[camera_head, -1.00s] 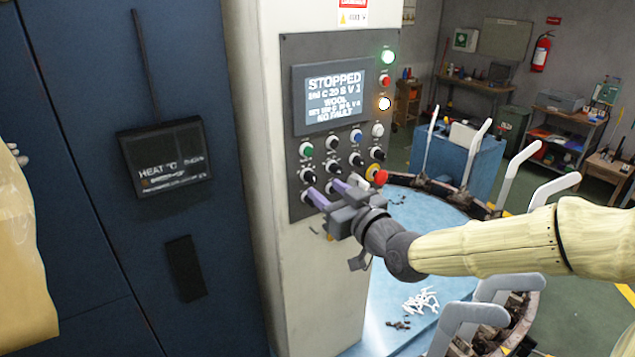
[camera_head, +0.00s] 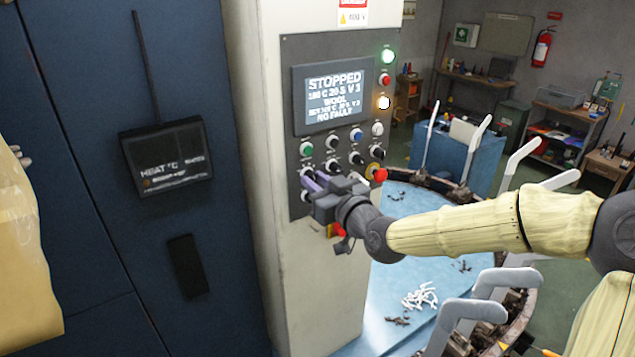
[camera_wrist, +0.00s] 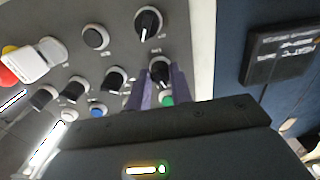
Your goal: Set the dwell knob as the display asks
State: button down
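The control panel's display (camera_head: 334,97) reads STOPPED, with a line that looks like "180 C 20 S V 3", then WOOL, a small blurred line and NO FAULT. Several black knobs sit below it; their labels are too small to read, so I cannot tell which is the dwell knob. My gripper (camera_head: 312,183) is at the panel's lower left. In the wrist view its purple fingers (camera_wrist: 161,88) lie on both sides of a black knob (camera_wrist: 160,71) beside the green button (camera_wrist: 167,100). I cannot tell whether they press on it.
A red emergency button (camera_head: 379,174) is at the panel's lower right, with other knobs close around my gripper. A blue round table (camera_head: 400,275) with upright grey forms stands behind my arm. A dark blue cabinet (camera_head: 75,250) is at the left.

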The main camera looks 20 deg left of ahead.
jog(key=shift+m, duration=0.4)
jog(key=m+b, duration=0.1)
jog(key=m, duration=0.2)
jog(key=shift+m, duration=2)
jog(key=c, duration=1.3)
grip_release()
jog(key=shift+o, duration=0.2)
jog(key=shift+s+d+b, duration=0.1)
jog(key=shift+d+b, duration=0.05)
jog(key=shift+b, duration=0.15)
